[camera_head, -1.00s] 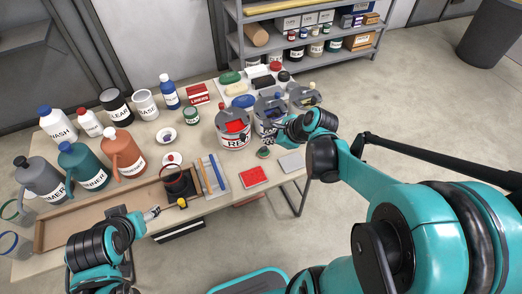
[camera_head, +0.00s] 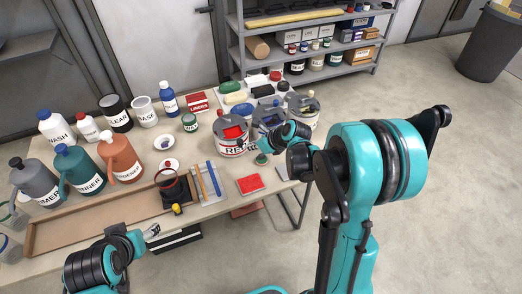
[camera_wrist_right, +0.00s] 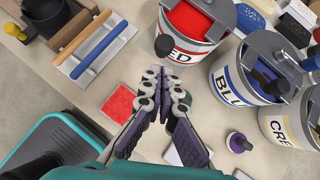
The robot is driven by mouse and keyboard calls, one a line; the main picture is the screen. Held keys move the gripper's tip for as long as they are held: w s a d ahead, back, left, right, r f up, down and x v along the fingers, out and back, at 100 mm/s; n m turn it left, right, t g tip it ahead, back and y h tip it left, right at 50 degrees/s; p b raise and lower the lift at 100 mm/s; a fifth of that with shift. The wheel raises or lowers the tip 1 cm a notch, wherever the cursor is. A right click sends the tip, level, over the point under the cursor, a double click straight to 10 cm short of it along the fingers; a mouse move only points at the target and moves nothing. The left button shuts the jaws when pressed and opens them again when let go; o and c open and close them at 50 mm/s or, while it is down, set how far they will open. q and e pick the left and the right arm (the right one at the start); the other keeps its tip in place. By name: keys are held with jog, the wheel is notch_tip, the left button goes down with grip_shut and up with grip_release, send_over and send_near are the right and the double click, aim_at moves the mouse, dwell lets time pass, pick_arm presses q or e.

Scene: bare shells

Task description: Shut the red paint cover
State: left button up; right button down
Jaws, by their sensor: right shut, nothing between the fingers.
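The red paint can (camera_head: 232,147), labelled RED, stands on the table. Its grey top (camera_wrist_right: 222,10) has an opening with red paint (camera_wrist_right: 188,20) showing, so the cover is not over it. A black round knob (camera_wrist_right: 165,45) shows at the can's near rim in the right wrist view. My right gripper (camera_wrist_right: 165,75) is shut and empty, its fingertips just in front of the red can and apart from it. In the head view my right gripper (camera_head: 264,144) is partly hidden by its wrist. My left gripper (camera_head: 152,231) is by the table's front edge, its fingers too small to judge.
The blue can (camera_wrist_right: 240,85) and cream can (camera_wrist_right: 280,125) stand right of the red can. A red square pad (camera_head: 249,184) lies in front. A wooden tray (camera_head: 85,222) and several bottles fill the left. A shelf (camera_head: 310,62) stands behind.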

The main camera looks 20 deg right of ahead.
jog(key=shift+w+a, duration=0.45)
jog(key=shift+w, duration=0.35)
jog(key=w, duration=0.7)
jog(key=shift+w+a+b, duration=0.15)
jog(key=shift+b, duration=0.15)
